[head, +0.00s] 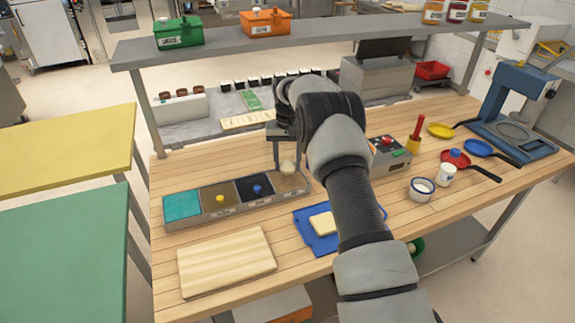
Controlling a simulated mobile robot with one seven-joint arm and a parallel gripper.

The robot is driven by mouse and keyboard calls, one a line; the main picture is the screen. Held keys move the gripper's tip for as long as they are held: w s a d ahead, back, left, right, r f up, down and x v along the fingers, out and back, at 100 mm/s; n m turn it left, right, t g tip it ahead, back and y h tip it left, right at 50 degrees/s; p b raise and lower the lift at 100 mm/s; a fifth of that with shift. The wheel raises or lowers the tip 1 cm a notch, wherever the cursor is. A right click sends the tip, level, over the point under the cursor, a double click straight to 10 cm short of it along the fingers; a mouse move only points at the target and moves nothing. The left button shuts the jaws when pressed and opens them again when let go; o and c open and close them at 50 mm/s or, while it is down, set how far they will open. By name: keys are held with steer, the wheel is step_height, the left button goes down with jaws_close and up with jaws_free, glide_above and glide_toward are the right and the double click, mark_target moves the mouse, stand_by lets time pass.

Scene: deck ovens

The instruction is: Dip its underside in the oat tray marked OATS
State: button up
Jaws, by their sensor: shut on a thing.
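My gripper (286,160) points down at the right end of the long grey topping unit, shut on a small pale round piece (288,168), perhaps dough. The piece is just above or touching the rightmost compartment (293,185), which has a light brown, grainy fill like oats; I cannot tell if they touch. Its label is too small to read. The other compartments, to the left, are a teal one (182,204), a brown one with a yellow knob (219,193) and a dark one with a blue knob (254,186).
A wooden board (227,262) lies in front of the unit. A blue tray (318,240) with a pale yellow block (323,223) lies partly behind my arm. A grey shelf (330,33) spans above the back edge.

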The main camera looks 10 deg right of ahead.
mark_target(288, 163)
steer(key=shift+r+p, duration=1.1)
steer(key=shift+r, duration=1.3)
steer(key=shift+s, duration=0.1)
